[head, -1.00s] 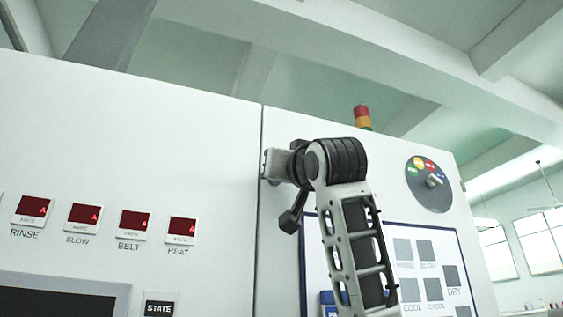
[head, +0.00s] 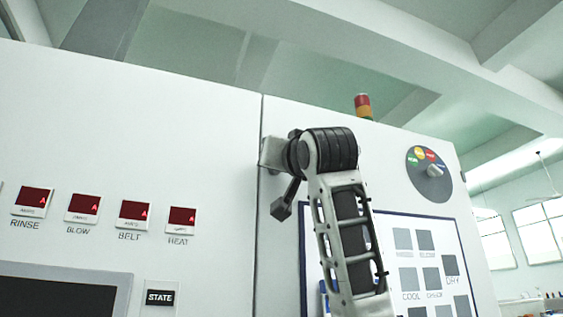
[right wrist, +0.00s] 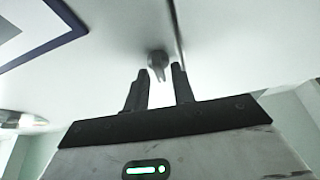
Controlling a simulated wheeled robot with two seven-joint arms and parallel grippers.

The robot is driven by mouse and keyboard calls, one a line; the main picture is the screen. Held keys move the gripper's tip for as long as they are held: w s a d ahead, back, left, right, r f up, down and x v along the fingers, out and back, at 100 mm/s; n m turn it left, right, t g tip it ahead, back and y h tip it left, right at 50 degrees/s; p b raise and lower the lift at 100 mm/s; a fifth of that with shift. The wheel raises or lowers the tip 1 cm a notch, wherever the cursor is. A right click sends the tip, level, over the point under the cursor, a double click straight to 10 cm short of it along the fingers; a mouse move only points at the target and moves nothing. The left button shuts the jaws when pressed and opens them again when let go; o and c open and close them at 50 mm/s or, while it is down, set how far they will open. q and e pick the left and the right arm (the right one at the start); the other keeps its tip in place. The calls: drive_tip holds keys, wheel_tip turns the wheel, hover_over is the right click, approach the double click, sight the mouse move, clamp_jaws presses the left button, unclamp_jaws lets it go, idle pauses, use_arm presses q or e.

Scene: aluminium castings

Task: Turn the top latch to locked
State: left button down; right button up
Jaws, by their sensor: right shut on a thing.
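The top latch (right wrist: 157,58) is a small grey knob with a short handle on the white machine front, beside the door seam, in the right wrist view. My right gripper (right wrist: 160,68) has its two dark fingers on either side of the latch's handle and is shut on it. In the head view my right arm reaches up to the seam, and its grey end (head: 272,153) is near the machine's top edge. The fingertips and latch cannot be made out there. The latch's exact angle is hard to tell. My left gripper is not in view.
The white machine front (head: 150,120) fills much of the head view. A round dial (head: 430,174) with coloured marks and a blue-bordered button panel (head: 463,240) lie right of the arm. Red displays (head: 83,207) are at left. A signal light (head: 363,106) stands behind.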

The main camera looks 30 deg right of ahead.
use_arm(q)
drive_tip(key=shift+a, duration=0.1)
use_arm(e)
drive_tip(key=m+g+h, duration=0.1)
drive_tip(key=m, duration=0.4)
drive_tip(key=m+g+h, duration=0.2)
drive_tip(key=m, duration=0.3)
drive_tip(key=m+g+h, duration=0.1)
drive_tip(key=m+h, duration=0.1)
drive_tip(key=m, duration=0.2)
drive_tip(key=shift+a+r+m+g, duration=0.1)
drive_tip(key=shift+a+m+g, duration=0.05)
drive_tip(key=shift+m+g, duration=0.2)
drive_tip(key=shift+m, duration=0.25)
drive_tip(key=o, duration=0.7)
drive_tip(key=shift+c, duration=0.2)
